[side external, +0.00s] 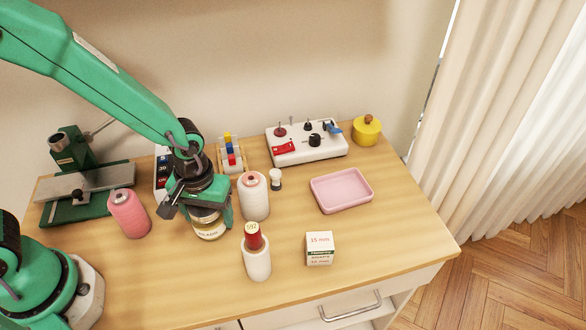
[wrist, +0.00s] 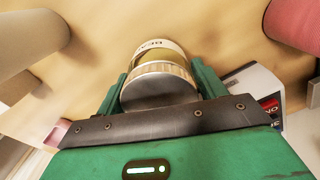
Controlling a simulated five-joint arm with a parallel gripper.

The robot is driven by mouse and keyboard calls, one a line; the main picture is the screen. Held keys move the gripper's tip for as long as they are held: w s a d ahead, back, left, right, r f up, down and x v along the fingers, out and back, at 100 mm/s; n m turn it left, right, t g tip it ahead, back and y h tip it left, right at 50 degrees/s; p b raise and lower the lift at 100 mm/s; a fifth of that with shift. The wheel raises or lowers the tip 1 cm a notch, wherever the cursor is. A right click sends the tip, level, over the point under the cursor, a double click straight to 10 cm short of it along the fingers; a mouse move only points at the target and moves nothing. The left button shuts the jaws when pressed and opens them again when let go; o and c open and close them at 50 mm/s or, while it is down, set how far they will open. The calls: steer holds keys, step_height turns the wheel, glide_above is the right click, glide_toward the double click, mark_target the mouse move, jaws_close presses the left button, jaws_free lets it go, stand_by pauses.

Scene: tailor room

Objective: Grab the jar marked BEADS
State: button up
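The jar marked BEADS (side external: 209,226) stands upright on the table under my gripper (side external: 206,202). It has a pale label, only partly legible, and a ribbed light band. In the wrist view the jar (wrist: 160,70) sits between the two green fingers of my gripper (wrist: 162,85), its dark round end toward the camera. The fingers lie close along both sides of the jar. I see no clear gap, but whether they press on it cannot be told. My gripper hides the jar's upper part in the side view.
A white spool (side external: 254,198) stands close right of my gripper, a pink spool (side external: 129,214) to its left. A red-topped white spool (side external: 257,258) and a snaps box (side external: 320,249) stand in front. A pink tray (side external: 342,191) lies right, with clear table around it.

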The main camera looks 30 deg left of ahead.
steer(key=c, duration=0.7)
steer(key=shift+r, duration=0.2)
steer(key=shift+r, duration=0.85)
step_height(320, 180, up, 2)
steer(key=s+d+r, duration=0.6)
steer(key=s+r, duration=0.1)
steer(key=s, duration=0.2)
steer(key=shift+s+d, duration=0.3)
steer(key=shift+s, duration=0.05)
